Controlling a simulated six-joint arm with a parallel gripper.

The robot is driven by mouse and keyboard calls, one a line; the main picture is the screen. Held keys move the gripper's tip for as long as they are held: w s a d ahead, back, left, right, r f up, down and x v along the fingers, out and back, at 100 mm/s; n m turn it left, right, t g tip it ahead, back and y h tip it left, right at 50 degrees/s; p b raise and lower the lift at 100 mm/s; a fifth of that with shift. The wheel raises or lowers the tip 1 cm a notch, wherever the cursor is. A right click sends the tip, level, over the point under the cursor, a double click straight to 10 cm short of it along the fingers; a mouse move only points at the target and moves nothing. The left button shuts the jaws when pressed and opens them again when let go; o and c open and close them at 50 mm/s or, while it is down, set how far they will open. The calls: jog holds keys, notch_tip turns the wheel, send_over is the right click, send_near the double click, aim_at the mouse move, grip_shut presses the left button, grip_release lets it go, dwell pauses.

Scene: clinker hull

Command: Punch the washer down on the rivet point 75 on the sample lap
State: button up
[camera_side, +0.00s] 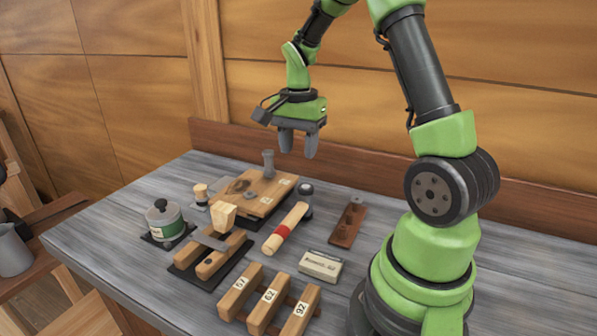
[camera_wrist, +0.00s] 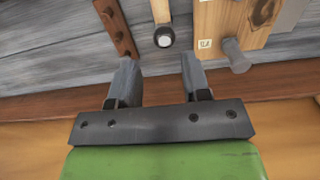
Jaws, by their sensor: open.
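The sample lap looks to be the pale wooden board (camera_side: 246,205) at the back of the bench, with small white labels too small to read. A grey flared cylinder (camera_side: 268,164), which looks like the punch, stands upright on its back part. In the wrist view the lap (camera_wrist: 238,16) is at upper right, with the grey cylinder (camera_wrist: 235,54) on its near end. My gripper (camera_side: 298,153) is open and empty, above and to the right of the lap. Its two fingers (camera_wrist: 160,72) are apart with nothing between them. I cannot make out a washer or rivet point 75.
A wooden backboard (camera_side: 350,163) edges the bench.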

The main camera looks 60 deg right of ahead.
aim_at(298, 206)
notch_tip(298, 206, down, 15)
jog(key=shift+f, duration=0.1)
dwell(0.8)
jog(key=shift+c, duration=0.2)
grip_shut()
jog(key=shift+r, duration=0.3)
dwell(1.5)
jog(key=shift+r, duration=0.3)
jog(key=shift+r, duration=0.15)
jog(key=shift+r, duration=3.9)
